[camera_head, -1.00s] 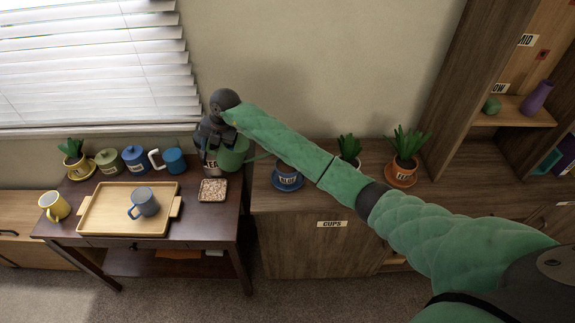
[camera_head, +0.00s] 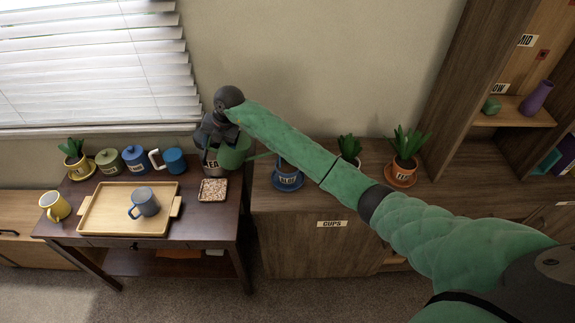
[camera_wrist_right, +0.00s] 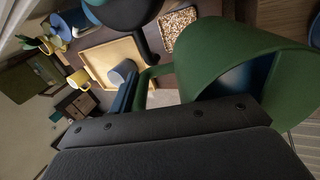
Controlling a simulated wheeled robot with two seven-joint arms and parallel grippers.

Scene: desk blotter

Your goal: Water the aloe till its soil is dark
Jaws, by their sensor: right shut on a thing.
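My right gripper (camera_head: 212,134) is shut on a green watering can (camera_head: 235,154), above the right rear of the dark desk. The can's spout points right, toward the low cabinet. In the right wrist view the can (camera_wrist_right: 235,60) fills the upper right, its open top showing. On the cabinet stand a blue pot (camera_head: 288,182) with a label too small to read surely, a green plant (camera_head: 349,148) partly behind my arm, and a spiky plant (camera_head: 409,142) in an orange pot. I cannot tell for sure which is the aloe; no soil shows clearly. My left gripper is out of view.
A wooden tray (camera_head: 101,224) with a grey-blue mug (camera_head: 145,203) lies on the desk. A speckled square mat (camera_head: 213,190) lies below the can. Behind are jars, a blue mug (camera_head: 174,161) and a yellow-potted plant (camera_head: 74,156). Shelves (camera_head: 445,95) rise at right.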

